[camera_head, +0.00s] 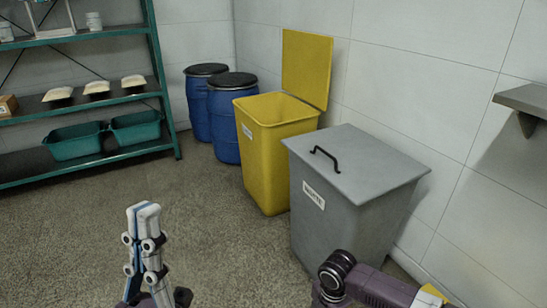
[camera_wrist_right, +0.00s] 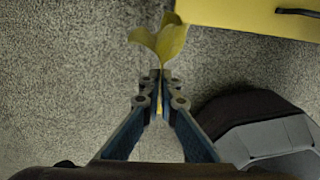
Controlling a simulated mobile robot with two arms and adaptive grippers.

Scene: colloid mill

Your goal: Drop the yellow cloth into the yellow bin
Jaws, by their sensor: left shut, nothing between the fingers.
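The yellow bin (camera_head: 262,160) stands on the floor in the middle of the head view, its lid (camera_head: 306,68) raised and its top open. In the right wrist view, the yellow cloth (camera_wrist_right: 170,42) hangs from the fingertips of my right gripper (camera_wrist_right: 161,80), which is shut on it, with the floor behind. The right gripper's fingers are out of the head view; only part of that arm shows at the lower right. My left gripper (camera_head: 144,210) is shut and empty, pointing up, in front and left of the yellow bin.
A closed grey waste bin (camera_head: 340,230) stands right of the yellow bin. Blue drums (camera_head: 226,130) stand behind left. A green shelf (camera_head: 90,155) is at left. A yellow surface with a dark handle (camera_wrist_right: 296,12) shows in the right wrist view. The floor at left is clear.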

